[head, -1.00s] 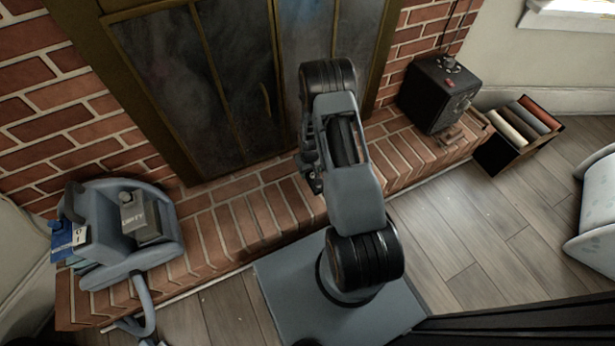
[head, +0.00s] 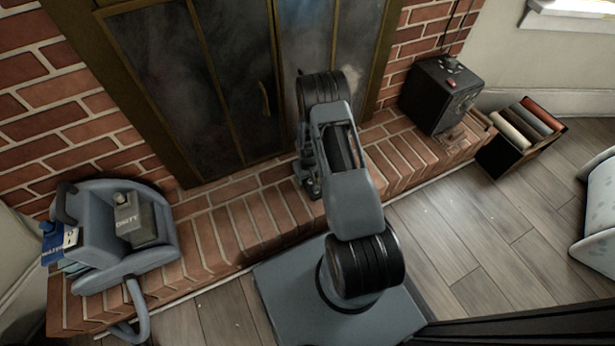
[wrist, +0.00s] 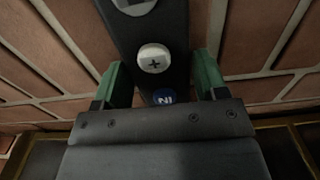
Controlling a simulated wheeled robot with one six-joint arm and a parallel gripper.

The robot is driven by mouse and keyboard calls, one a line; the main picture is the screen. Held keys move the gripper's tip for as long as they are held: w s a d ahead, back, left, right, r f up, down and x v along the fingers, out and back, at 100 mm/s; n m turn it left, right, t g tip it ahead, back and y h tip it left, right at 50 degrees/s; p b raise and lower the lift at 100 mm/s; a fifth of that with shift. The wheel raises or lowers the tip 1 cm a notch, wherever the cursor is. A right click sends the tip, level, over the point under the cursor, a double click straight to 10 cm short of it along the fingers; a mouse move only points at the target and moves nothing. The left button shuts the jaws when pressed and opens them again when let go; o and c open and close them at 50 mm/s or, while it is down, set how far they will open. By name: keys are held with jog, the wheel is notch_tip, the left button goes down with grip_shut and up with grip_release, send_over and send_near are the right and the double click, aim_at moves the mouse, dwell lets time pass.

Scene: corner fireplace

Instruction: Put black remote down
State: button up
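The black remote (wrist: 156,38) shows in the wrist view, with a white plus button and a blue round button. I cannot tell whether the remote touches the brick. In the head view my arm reaches over the brick hearth (head: 242,222), and the arm hides the remote and the fingertips.
A blue-grey appliance (head: 105,262) with a hose sits on the hearth's left end. A black box-shaped device (head: 437,95) stands on its right end, with a crate of rolls (head: 522,135) beyond. Glass fireplace doors (head: 235,75) stand behind. Bare brick lies left of my arm.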

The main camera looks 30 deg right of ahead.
jog(key=o, duration=0.3)
jog(key=shift+r, duration=0.1)
notch_tip(320, 180, up, 12)
jog(key=p, duration=0.5)
jog(key=shift+r, duration=0.1)
dwell(0.4)
notch_tip(320, 180, up, 21)
jog(key=a+t+p, duration=0.1)
jog(key=a+p, duration=0.1)
jog(key=p, duration=0.7)
jog(key=s+a+r+t+p, duration=0.1)
jog(key=s+r+p, duration=0.4)
jog(key=r, duration=0.9)
jog(key=s+a+r+p, duration=0.4)
jog(key=r+p, duration=0.5)
jog(key=r, duration=0.5)
jog(key=s+a+r+t+p, duration=0.1)
jog(key=s+a+r+p, duration=0.2)
jog(key=s+r+p, duration=0.4)
jog(key=shift+s+r+t, duration=0.15)
jog(key=shift+s+r, duration=0.05)
jog(key=shift+r, duration=1.7)
jog(key=shift+s+r+t, duration=0.15)
jog(key=shift+s+r, duration=0.05)
jog(key=shift+r, duration=1.65)
